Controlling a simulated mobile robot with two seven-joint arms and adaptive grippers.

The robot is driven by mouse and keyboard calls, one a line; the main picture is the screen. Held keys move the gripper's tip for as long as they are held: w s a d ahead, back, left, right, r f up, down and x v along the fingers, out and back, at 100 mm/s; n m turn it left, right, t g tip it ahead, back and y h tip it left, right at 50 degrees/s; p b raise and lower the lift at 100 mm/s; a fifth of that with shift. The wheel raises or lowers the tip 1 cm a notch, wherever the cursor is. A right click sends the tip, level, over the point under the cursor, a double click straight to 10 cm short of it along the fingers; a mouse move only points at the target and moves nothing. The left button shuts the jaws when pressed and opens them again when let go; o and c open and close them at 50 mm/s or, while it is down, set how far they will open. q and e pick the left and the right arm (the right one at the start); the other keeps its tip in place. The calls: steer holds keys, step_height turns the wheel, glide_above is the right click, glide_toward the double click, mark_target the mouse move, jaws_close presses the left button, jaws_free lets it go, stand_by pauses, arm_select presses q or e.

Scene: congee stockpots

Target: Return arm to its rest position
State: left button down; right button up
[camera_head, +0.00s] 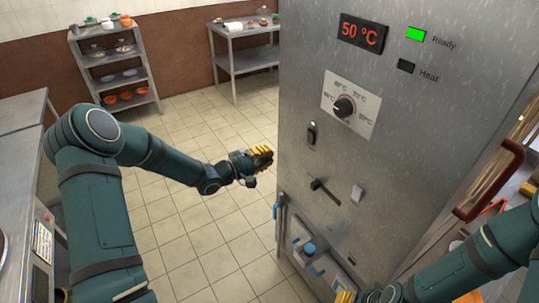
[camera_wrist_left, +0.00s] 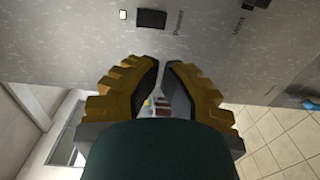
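My left gripper (camera_head: 260,157) has yellow ridged fingers and hangs just left of the tall steel cabinet (camera_head: 400,165), with my left arm stretched out from the left. In the left wrist view its two fingertips (camera_wrist_left: 161,63) nearly meet, with only a thin gap at the tips and nothing held between them. The cabinet's speckled face lies beyond the fingertips in that view. My right gripper (camera_head: 345,297) shows only as a bit of yellow at the bottom edge in front of the cabinet. Its fingers are mostly out of frame.
The cabinet carries a 50 °C display (camera_head: 363,33), a lit green Ready lamp (camera_head: 416,34), a dark Heat lamp (camera_head: 406,66) and a dial (camera_head: 344,106). A shelf rack (camera_head: 113,75) and a steel table (camera_head: 245,62) stand at the back. Tiled floor (camera_head: 190,255) is clear between.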

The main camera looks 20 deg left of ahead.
arm_select(q)
steer(key=s+d+f+m+g+y, duration=0.2)
steer(key=s+d+f+g, duration=0.1)
steer(key=s+d+f, duration=0.3)
steer(key=s+d+f+m+g+y, duration=0.1)
steer(key=s+d+f+g+y, duration=0.2)
steer(key=f, duration=0.5)
steer(key=s+d+f+m+g+y, duration=0.1)
steer(key=s+d+f+m+g, duration=0.1)
steer(key=s, duration=0.7)
steer(key=s+d+f+m+g+y, duration=0.1)
steer(key=s+f+m+g, duration=0.2)
steer(key=s, duration=0.6)
steer(key=shift+d+f+m+g, duration=0.3)
steer(key=shift+d+f+g, duration=0.1)
steer(key=shift+f+g, duration=0.15)
